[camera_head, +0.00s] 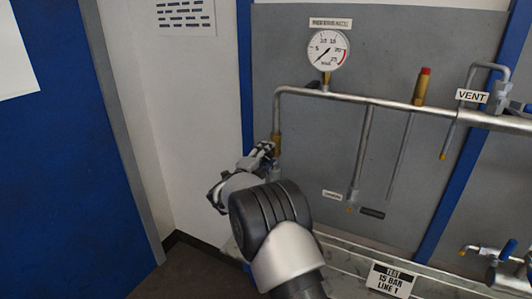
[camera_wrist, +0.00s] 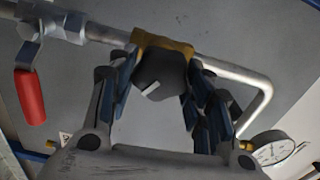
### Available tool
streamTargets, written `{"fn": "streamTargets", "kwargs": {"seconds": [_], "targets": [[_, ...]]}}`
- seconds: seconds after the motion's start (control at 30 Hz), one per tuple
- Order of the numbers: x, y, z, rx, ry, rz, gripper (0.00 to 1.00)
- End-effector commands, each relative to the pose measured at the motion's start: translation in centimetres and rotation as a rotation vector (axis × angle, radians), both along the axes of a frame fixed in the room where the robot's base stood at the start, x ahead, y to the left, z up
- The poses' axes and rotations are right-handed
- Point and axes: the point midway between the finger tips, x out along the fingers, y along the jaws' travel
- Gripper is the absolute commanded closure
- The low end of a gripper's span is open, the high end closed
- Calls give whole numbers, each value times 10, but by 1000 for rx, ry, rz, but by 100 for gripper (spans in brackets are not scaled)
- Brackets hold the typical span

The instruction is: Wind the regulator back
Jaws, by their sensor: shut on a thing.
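The regulator shows in the wrist view as a brass body (camera_wrist: 150,42) on the pipe with a dark knob (camera_wrist: 158,72) that bears a pale pointer mark. My gripper (camera_wrist: 162,82) has its fingers on both sides of the knob and is shut on it. In the head view the brass body (camera_head: 277,144) sits on the pipe's vertical run, and my gripper (camera_head: 266,152) meets it from the left. My gripper and wrist hide the knob there. The round gauge (camera_head: 328,50) above has its needle pointing lower left, away from the red band at its right.
A red-handled valve (camera_wrist: 30,96) is at the left of the wrist view. A red-topped brass fitting (camera_head: 423,86) and the VENT pipe (camera_head: 473,97) are to the right. A ledge with a TEST 15 BAR LINE 1 sign (camera_head: 391,280) runs below. A blue door (camera_head: 60,160) is at left.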

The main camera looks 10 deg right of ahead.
Motion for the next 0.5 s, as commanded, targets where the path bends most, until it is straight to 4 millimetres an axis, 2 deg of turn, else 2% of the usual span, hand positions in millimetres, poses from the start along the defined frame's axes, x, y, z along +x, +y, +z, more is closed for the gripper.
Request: {"fn": "streamTargets", "kwargs": {"seconds": [0.5], "targets": [[0, 0, 3, -397, 292, -1, 78]]}}
